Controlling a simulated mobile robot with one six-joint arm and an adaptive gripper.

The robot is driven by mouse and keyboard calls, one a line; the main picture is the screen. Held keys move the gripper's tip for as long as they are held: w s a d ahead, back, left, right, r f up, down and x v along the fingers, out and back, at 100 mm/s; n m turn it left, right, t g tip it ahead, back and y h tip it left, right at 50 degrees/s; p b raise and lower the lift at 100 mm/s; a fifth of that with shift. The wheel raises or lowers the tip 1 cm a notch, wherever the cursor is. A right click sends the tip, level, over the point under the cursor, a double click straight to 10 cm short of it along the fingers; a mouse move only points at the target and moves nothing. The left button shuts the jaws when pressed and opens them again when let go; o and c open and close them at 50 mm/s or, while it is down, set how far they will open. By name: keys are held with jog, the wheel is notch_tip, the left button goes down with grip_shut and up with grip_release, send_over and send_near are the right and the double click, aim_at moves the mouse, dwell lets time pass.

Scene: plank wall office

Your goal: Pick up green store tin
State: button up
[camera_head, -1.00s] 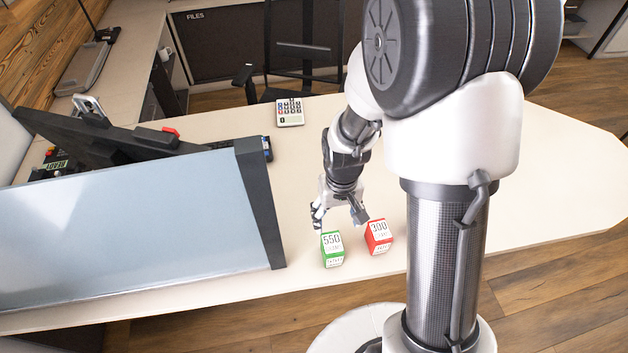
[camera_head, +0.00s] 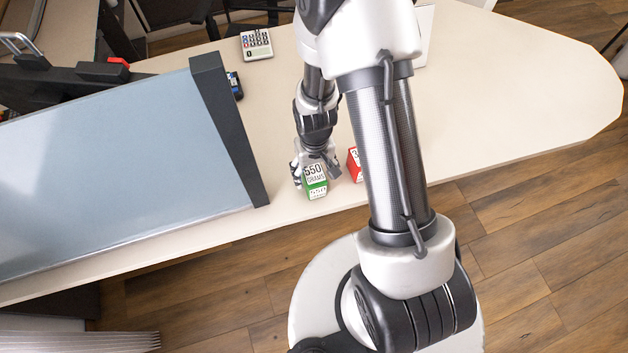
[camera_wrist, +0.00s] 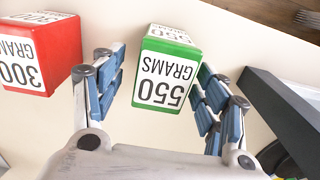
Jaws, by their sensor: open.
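The green store tin (camera_head: 315,182), a green box with a white "550 GRAMS" label, stands upright near the front edge of the desk. In the wrist view the green tin (camera_wrist: 165,75) sits between the two fingers. My gripper (camera_head: 316,168) is at the tin, with one finger to each side of it.
A red tin (camera_wrist: 40,55) marked 300 stands close beside, left of the fingers in the wrist view. The desk's right side is clear.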

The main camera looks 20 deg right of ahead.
notch_tip(320, 180, down, 4)
jog(key=shift+s+a+f+b, duration=0.15)
jog(key=shift+f+b, duration=0.1)
jog(key=shift+b, duration=0.6)
jog(key=shift+r, duration=0.1)
jog(key=shift+c, duration=0.6)
grip_shut()
